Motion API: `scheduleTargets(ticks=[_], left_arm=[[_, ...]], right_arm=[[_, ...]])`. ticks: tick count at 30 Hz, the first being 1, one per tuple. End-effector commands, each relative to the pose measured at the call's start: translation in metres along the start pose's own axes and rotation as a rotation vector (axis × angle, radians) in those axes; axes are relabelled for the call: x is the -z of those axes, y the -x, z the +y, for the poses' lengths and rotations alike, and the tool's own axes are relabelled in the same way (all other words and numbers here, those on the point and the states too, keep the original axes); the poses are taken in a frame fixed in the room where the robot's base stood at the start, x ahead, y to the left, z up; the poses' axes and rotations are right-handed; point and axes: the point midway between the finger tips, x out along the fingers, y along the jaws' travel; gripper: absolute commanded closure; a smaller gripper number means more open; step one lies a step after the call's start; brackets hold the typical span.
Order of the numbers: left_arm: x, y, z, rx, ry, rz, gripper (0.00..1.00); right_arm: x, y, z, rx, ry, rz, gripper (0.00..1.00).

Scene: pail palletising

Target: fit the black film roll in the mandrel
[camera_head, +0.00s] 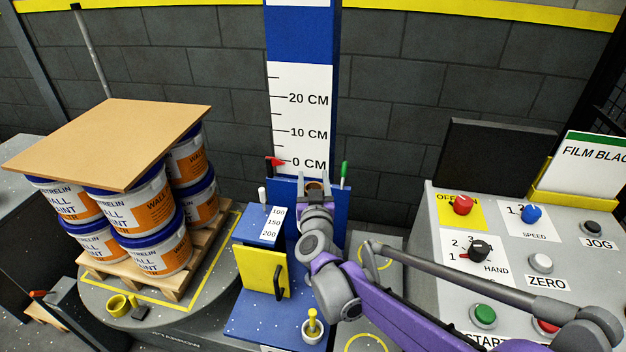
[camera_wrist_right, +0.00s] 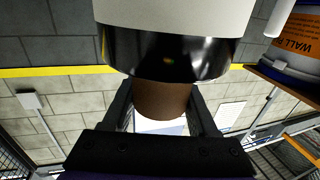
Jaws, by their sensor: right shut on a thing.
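My right gripper (camera_head: 316,203) is in front of the blue mast, just below its 0 CM mark. Its fingers are shut on a brown cylindrical core (camera_wrist_right: 162,101), seen between them in the right wrist view. A glossy black band (camera_wrist_right: 165,55), which looks like the black film roll, sits directly against the core, with a pale grey part beyond it. In the head view only a small brown ring (camera_head: 314,186) shows at the fingertips; the black roll is not distinct there. I cannot clearly make out the mandrel or whether the roll touches it. My left gripper is not in view.
A blue carriage (camera_head: 336,228) with a green-topped pin stands behind the gripper. A yellow door (camera_head: 262,272) with a black handle is left of my arm. Pails (camera_head: 148,205) stand stacked on a pallet under a brown board. A control panel (camera_head: 515,245) is at right.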

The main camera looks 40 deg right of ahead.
Motion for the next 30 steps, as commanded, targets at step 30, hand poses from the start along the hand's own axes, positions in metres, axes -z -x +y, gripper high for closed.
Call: scheduleTargets(ticks=[30], left_arm=[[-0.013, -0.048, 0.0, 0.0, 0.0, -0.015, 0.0]], right_arm=[[-0.058, 0.001, 0.0, -0.001, 0.0, 0.0, 1.0]])
